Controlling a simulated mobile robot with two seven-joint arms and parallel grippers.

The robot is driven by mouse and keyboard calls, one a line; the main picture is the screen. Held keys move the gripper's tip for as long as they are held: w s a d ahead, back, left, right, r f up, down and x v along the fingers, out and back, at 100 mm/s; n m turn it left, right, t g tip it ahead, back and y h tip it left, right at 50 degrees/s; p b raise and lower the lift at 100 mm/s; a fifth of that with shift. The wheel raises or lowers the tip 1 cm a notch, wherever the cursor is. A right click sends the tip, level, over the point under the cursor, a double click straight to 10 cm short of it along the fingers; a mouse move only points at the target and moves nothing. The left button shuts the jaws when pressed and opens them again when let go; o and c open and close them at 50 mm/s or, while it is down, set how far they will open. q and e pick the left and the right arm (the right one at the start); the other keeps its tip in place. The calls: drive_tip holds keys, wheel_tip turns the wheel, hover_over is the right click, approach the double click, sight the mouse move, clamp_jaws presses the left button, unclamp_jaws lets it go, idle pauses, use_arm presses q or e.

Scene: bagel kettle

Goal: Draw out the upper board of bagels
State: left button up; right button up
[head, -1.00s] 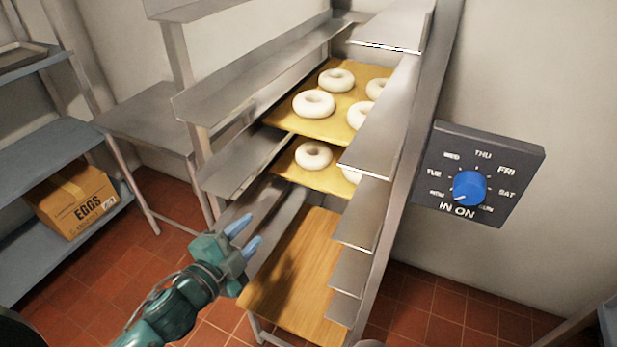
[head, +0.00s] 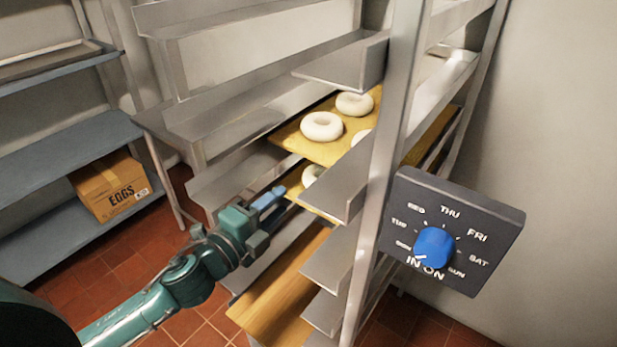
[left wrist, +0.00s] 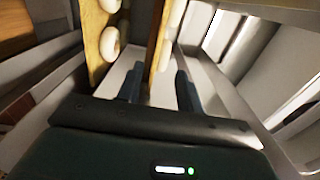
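The upper board (head: 345,150), yellowish wood with white ring bagels (head: 322,126), lies on rack rails in the head view. The lower board (head: 318,197) is beneath it, with a bagel (head: 313,175) partly hidden by a rail. My left gripper (head: 268,204) is at the front of the rack, near the boards' front ends. In the left wrist view my left gripper (left wrist: 160,88) is open, and the upper board (left wrist: 160,45) runs edge-on between its fingers, with gaps visible. The lower board (left wrist: 92,40) is left of the fingers there. My right gripper is out of view.
A dark dial box with a blue knob (head: 433,248) is beside the rack post (head: 395,130). Metal rails (head: 350,185) edge the boards on the right. A bare wooden board (head: 265,310) is lower down. An egg box (head: 112,186) sits on the left shelf.

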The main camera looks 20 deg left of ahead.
sight(324, 165)
use_arm(q)
drive_tip(key=x, duration=1.7)
drive_tip(key=shift+w+d, duration=0.1)
drive_tip(key=shift+w, duration=0.15)
clamp_jaws()
drive_tip(key=shift+f, duration=0.1)
